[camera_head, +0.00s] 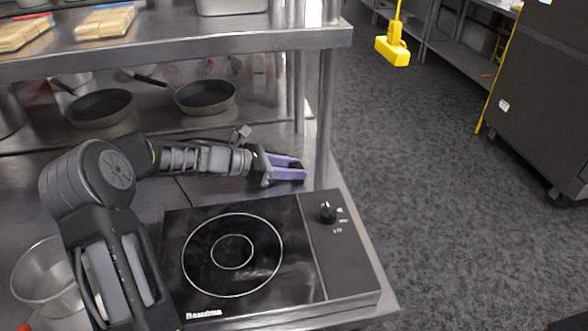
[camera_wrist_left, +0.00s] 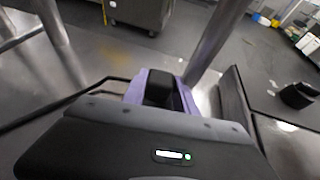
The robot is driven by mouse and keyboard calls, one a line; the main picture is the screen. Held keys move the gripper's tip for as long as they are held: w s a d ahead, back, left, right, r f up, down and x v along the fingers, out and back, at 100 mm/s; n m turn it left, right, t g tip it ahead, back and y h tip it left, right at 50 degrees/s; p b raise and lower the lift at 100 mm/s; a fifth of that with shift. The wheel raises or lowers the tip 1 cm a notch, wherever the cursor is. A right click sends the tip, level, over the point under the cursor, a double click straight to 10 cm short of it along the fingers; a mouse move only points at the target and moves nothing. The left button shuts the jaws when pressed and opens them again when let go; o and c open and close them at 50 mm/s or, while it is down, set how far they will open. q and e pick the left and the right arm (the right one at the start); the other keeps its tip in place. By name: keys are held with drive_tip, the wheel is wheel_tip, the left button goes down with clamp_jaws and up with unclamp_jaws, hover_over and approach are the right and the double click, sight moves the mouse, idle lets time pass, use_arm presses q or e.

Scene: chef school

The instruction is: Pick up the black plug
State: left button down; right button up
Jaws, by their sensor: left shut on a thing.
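My left gripper (camera_head: 290,168), with purple fingers, is behind the cooktop and close to the metal shelf post. In the left wrist view the purple fingers (camera_wrist_left: 163,92) are shut on a black block-like thing, the black plug (camera_wrist_left: 160,85), which sits between them. In the head view the plug is too small and hidden by the fingers to make out clearly. My right gripper is not in view.
The black cooktop (camera_head: 232,252) with its knob (camera_head: 327,212) lies in front of the gripper. The shelf post (camera_head: 325,120) rises just right of the fingers. Two pans (camera_head: 205,96) stand behind. A metal bowl (camera_head: 48,275) is at left.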

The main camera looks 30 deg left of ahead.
sight(293, 166)
use_arm(q)
wheel_tip(293, 166, up, 7)
drive_tip(key=shift+r, duration=0.1)
drive_tip(key=s+a+b, duration=0.2)
drive_tip(key=s+a, duration=1)
drive_tip(key=shift+s+a+b, duration=0.3)
drive_tip(key=shift+s+a, duration=0.05)
drive_tip(key=shift+f, duration=0.25)
